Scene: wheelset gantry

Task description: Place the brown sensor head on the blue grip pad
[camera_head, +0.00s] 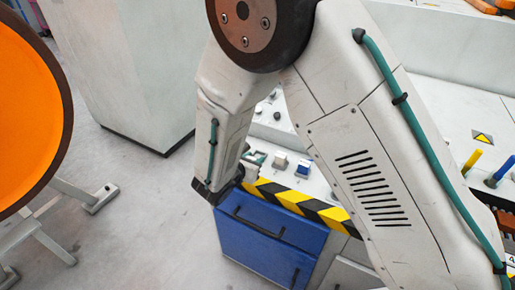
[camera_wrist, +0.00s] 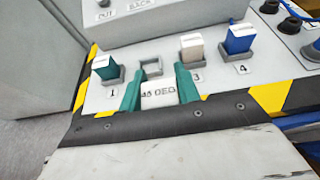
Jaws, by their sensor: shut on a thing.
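My gripper (camera_wrist: 159,74) has its two green fingers shut on a white block (camera_wrist: 158,93) marked "45 DEG", beside an empty square socket (camera_wrist: 151,68). No brown shows on the held block; its lower part is hidden. A block with a pale brown top and a white face (camera_wrist: 191,47) stands in socket 3. A blue block with a white top (camera_wrist: 239,39) stands in socket 4. I cannot tell whether either is the task's head or pad. In the head view my gripper (camera_head: 254,158) is low over the console.
A green block with a white top (camera_wrist: 106,66) stands in socket 1. Black knobs (camera_wrist: 290,24) sit at the right. Striped yellow-black edging (camera_head: 300,202) runs above blue drawers (camera_head: 262,243).

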